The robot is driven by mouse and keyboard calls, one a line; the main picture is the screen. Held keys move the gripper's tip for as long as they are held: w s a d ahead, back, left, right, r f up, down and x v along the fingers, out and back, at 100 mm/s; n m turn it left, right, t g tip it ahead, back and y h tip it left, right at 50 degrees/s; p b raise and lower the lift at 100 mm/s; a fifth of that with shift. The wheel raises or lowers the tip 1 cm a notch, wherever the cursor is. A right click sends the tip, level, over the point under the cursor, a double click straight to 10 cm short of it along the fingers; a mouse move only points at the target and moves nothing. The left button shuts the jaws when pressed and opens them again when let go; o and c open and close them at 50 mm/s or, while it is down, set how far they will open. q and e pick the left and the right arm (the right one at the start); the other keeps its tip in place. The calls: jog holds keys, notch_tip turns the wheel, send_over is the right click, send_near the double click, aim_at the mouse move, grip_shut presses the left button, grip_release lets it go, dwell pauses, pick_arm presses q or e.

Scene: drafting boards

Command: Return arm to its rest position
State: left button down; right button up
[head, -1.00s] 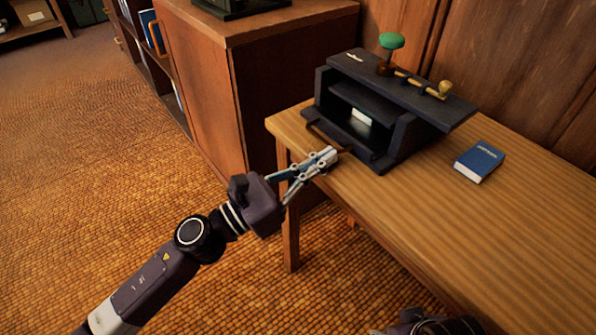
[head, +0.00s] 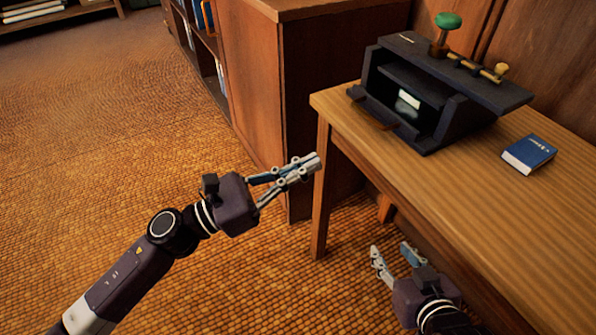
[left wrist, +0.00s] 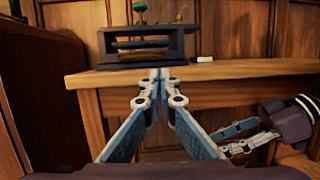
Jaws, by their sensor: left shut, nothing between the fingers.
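My left gripper (head: 312,164) is shut and empty. In the head view it is in the air off the left end of the wooden table, near the table's corner leg. In the left wrist view its fingertips (left wrist: 159,75) meet in front of the table edge. My right gripper (head: 393,250) is open and empty, low in front of the table's long side. It also shows at the right of the left wrist view (left wrist: 250,139). A dark press-like box (head: 455,128) with an open front stands on the table, a pale object (head: 408,102) inside it.
The wooden table (head: 440,190) fills the right side. A blue book (head: 530,152) lies on it, right of the dark box. A brown cabinet (head: 255,90) stands behind my left gripper. A bookshelf (head: 205,45) is beyond it. The woven floor (head: 110,150) at the left is clear.

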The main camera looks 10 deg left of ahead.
pick_arm(q)
jog(key=shift+s+a+f, duration=0.15)
jog(key=shift+s+a, duration=0.2)
jog(key=shift+a, duration=0.25)
pick_arm(e)
jog(key=shift+w+a+r, duration=0.2)
jog(key=shift+w+r, duration=0.2)
jog(key=shift+r, duration=0.05)
